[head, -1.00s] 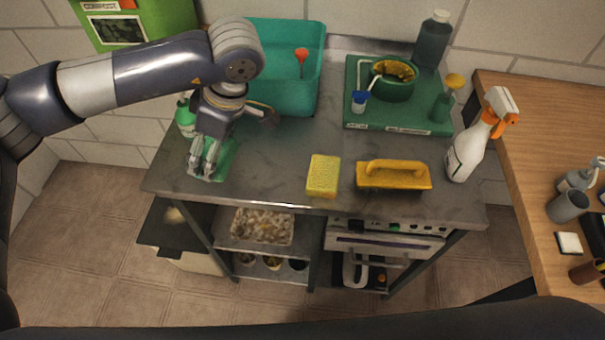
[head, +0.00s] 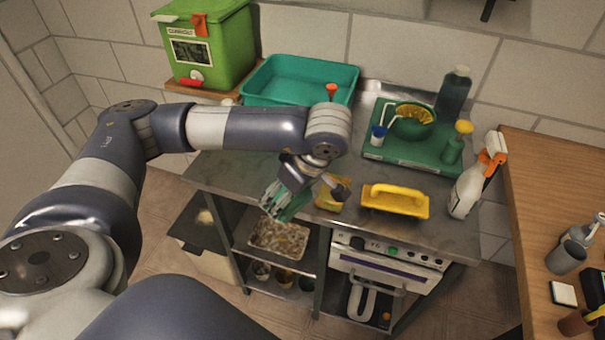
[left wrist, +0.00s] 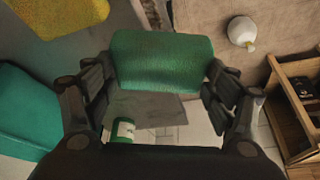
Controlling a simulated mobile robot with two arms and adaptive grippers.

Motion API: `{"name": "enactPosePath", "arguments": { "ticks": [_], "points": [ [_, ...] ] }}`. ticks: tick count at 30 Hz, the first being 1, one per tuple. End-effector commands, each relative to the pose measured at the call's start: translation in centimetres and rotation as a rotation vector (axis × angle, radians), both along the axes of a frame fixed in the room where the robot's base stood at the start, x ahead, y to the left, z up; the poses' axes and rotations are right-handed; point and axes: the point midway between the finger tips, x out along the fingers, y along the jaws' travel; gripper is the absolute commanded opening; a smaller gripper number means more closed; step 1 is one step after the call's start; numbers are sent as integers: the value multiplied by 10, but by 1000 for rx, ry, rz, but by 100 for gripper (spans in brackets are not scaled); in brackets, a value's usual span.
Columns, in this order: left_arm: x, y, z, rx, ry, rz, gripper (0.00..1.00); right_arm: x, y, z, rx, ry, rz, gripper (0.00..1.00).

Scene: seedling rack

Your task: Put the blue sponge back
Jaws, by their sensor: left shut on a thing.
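My left gripper (head: 282,203) is shut on a green sponge (head: 296,206), near the front edge of the steel table. In the left wrist view the green sponge (left wrist: 162,62) is held between both fingers of the gripper (left wrist: 160,85). A yellow sponge (head: 328,197) lies on the table just right of the gripper, partly hidden by it; it also shows in the left wrist view (left wrist: 58,14). I see no blue sponge. My right gripper is not in view.
A yellow float (head: 395,201) lies to the right, beside a white spray bottle (head: 466,190). A green tray (head: 380,154) with a bowl stands behind. A teal tub (head: 300,98) is at the back left. Shelves with a tray of pebbles (head: 278,238) are below.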

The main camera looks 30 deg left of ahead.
Motion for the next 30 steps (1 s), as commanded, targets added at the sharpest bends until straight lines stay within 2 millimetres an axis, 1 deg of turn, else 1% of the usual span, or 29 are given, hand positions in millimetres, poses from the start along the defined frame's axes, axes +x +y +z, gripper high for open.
{"name": "enactPosePath", "arguments": {
  "ticks": [1, 6, 9, 13, 16, 20, 27, 30],
  "points": [
    [11, 5, 2, -1, 1, 6, 56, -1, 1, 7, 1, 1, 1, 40],
    [48, 22, -1, 0, 0, 3, 56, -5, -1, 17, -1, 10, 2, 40],
    [68, 31, -4, -1, 0, 2, 56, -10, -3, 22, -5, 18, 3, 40],
    [86, 38, -7, -2, 1, -1, 56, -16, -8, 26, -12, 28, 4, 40],
    [93, 43, -9, -1, 1, -1, 56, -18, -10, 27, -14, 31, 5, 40],
    [96, 44, -13, -2, 2, -4, 56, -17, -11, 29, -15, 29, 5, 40],
    [95, 44, -41, -1, 4, -2, 56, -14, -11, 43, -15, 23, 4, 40],
    [95, 44, -45, -2, 0, -2, 56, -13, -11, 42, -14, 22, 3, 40]
  ]
}}
